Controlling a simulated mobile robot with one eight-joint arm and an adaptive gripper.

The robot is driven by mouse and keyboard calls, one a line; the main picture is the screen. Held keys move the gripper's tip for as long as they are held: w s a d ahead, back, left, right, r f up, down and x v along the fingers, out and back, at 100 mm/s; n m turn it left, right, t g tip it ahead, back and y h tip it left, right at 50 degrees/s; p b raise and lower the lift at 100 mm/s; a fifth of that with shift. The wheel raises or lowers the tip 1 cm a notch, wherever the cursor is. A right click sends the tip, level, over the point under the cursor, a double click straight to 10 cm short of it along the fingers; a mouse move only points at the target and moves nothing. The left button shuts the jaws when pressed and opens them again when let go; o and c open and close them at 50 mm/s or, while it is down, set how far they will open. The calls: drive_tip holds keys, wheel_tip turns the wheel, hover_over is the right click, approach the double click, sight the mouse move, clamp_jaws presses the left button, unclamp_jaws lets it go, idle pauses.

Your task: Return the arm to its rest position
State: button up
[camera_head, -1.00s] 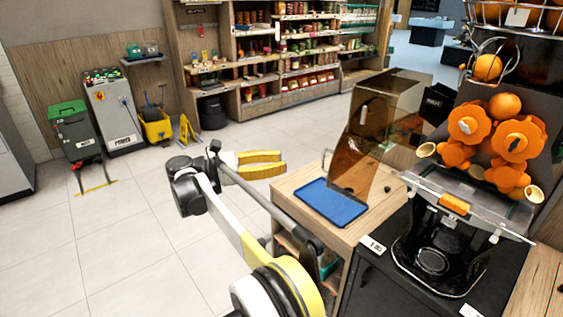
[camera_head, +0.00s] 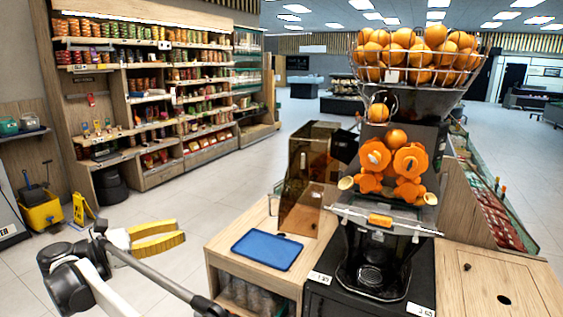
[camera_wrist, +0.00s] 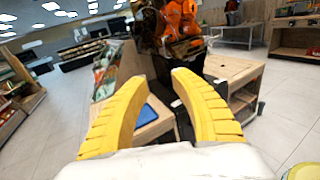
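My gripper (camera_head: 180,232) is at the lower left of the head view, left of the counter and over open floor. Its two yellow fingers stand apart with nothing between them. They also show spread and empty in the wrist view (camera_wrist: 157,77). My arm reaches in from the bottom edge, with its lower part cut off. The orange juicer (camera_head: 385,215) stands on a black cabinet to the right, well clear of my gripper.
A blue tray (camera_head: 267,249) lies on the wooden counter (camera_head: 225,252) beside a brown tinted bin (camera_head: 310,180). A wire basket of oranges (camera_head: 420,55) tops the juicer. A yellow mop bucket (camera_head: 42,212) stands at far left. Floor between counter and stocked shelves is clear.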

drive_tip(key=w+d+r+m+g+y, duration=0.1)
drive_tip(key=w+d+r+m+y, duration=0.2)
drive_tip(key=d, duration=0.5)
drive_tip(key=w+d+r+g, duration=0.15)
drive_tip(key=w+d, duration=0.25)
drive_tip(key=d, duration=0.4)
drive_tip(key=s+d+r+m+g+y, duration=0.1)
drive_tip(key=s+d+m+y, duration=0.15)
drive_tip(key=d, duration=0.65)
drive_tip(key=s+d+r+m+g+y, duration=0.1)
drive_tip(key=s+d+m, duration=0.15)
drive_tip(key=d, duration=0.65)
drive_tip(key=s+d+f+m+y, duration=0.35)
drive_tip(key=s+d+m, duration=0.35)
drive_tip(key=s+d, duration=0.45)
drive_tip(key=s+d+f+m+y, duration=0.1)
drive_tip(key=s+f+m, duration=0.3)
drive_tip(key=s, duration=0.4)
drive_tip(key=s+d+f+m+t+y, duration=0.1)
drive_tip(key=s+f+m+y, duration=0.2)
drive_tip(key=s+f+m, duration=0.2)
drive_tip(key=s, duration=0.2)
drive_tip(key=shift+s+f+m, duration=0.15)
drive_tip(key=shift+s+m, duration=0.2)
drive_tip(key=shift+m, duration=0.05)
